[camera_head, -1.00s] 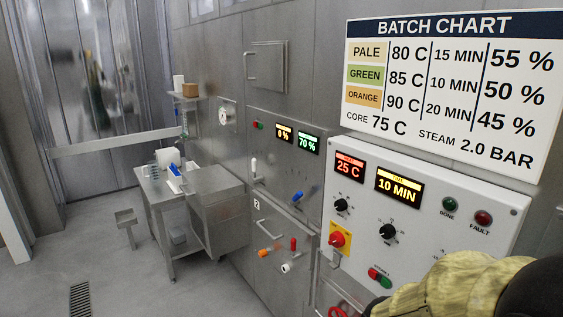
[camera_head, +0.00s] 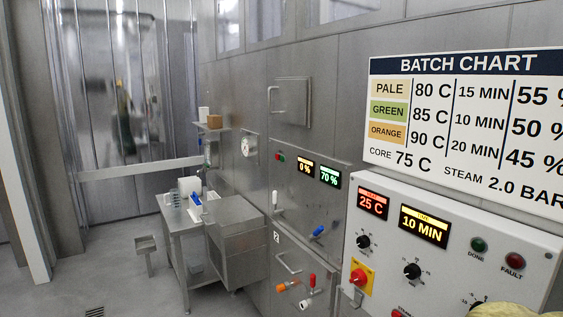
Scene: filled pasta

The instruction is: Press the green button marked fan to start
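A small red and green button pair (camera_head: 280,157) sits on the steel control panel (camera_head: 322,205) in the middle of the head view, left of the lit displays reading 0 % (camera_head: 305,168) and 70 % (camera_head: 330,177). Its lettering is too small to read, so I cannot confirm the fan mark. Another button pair (camera_head: 399,314) shows only in part at the bottom edge, on the pale control box (camera_head: 440,273); its lettering is cut off.
The pale box juts from the wall at right, with knobs, a red-yellow switch (camera_head: 361,278) and lamps. A blue-handled lever (camera_head: 317,232) and a white-handled one (camera_head: 275,200) are below the small buttons. A steel table (camera_head: 187,222) stands left; open floor (camera_head: 110,280) lies beyond.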

